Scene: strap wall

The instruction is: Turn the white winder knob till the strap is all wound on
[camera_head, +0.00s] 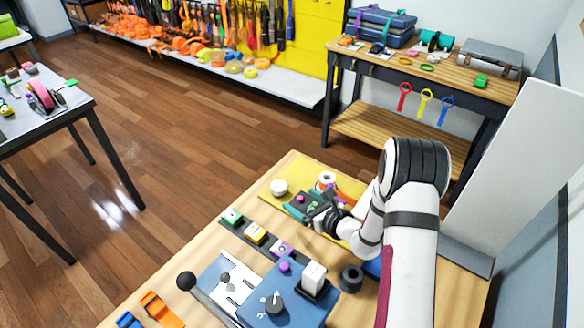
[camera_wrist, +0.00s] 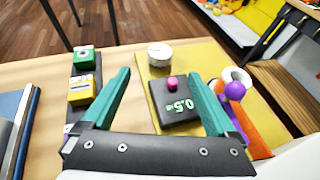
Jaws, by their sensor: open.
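A white round knob (camera_head: 278,187) sits upright on the far left part of the yellow board. It also shows in the wrist view (camera_wrist: 160,55), beyond my fingertips. My gripper (camera_head: 311,202) is open, its green fingers spread over the board. In the wrist view the gripper (camera_wrist: 158,78) has a dark block with a pink button (camera_wrist: 172,84) between and below its fingers, and nothing is gripped. An orange strip (camera_wrist: 252,132), perhaps the strap, lies right of the fingers. Beside it are a purple ball (camera_wrist: 235,91) and a white ring (camera_wrist: 237,74). The strip's join to the knob is not visible.
Green, yellow and purple-topped blocks (camera_head: 255,233) stand in a row left of the board. A blue box with a dial (camera_head: 274,302) and a black-knobbed lever (camera_head: 187,281) stand in front. Bare wood (camera_head: 205,243) lies at the table's left.

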